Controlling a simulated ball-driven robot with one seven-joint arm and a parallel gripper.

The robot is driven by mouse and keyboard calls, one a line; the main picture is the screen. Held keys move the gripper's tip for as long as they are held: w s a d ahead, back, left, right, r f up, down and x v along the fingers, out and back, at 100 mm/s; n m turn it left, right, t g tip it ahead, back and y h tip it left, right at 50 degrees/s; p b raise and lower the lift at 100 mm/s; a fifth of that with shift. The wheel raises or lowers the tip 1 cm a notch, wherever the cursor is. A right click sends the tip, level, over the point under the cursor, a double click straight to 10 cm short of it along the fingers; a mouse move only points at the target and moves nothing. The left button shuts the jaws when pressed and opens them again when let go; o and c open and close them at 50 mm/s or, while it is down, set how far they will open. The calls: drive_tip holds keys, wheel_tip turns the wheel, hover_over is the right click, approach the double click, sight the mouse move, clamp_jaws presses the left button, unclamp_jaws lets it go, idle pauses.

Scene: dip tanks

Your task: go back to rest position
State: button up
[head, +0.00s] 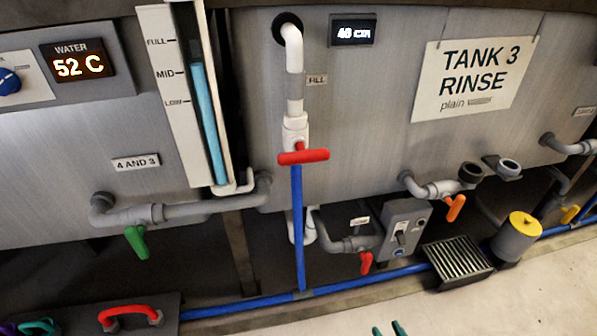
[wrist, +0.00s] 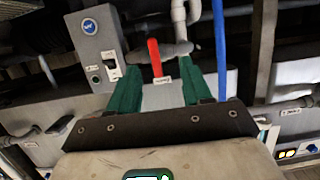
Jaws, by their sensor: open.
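My gripper (wrist: 161,82) shows in the wrist view as two dark green fingers standing well apart, with nothing between them. In the head view only the green tips of my gripper (head: 390,329) show at the bottom edge, over the pale floor; the rest of it is out of frame. In the wrist view a red valve handle (wrist: 155,57) lies beyond the gap between the fingers. I cannot tell how far off it is, but no contact shows.
The tank 3 wall with its rinse sign (head: 475,75) fills the back. A grey switch box (head: 402,228), a floor grate (head: 458,262) and a yellow-topped canister (head: 517,237) stand low at right. A blue pipe (head: 390,275) runs along the floor edge. The pale floor (head: 520,305) at lower right is clear.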

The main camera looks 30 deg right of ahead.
drive_tip(key=s+a+r+n+g+y, duration=0.3)
drive_tip(key=s+a+r+g, duration=0.6)
drive_tip(key=r+g, duration=0.35)
wheel_tip(320, 180, up, 34)
drive_tip(key=p, duration=3.3)
drive_tip(key=shift+s+d+f+g, duration=0.2)
drive_tip(key=shift+s+g, duration=0.1)
drive_tip(key=shift+g, duration=0.15)
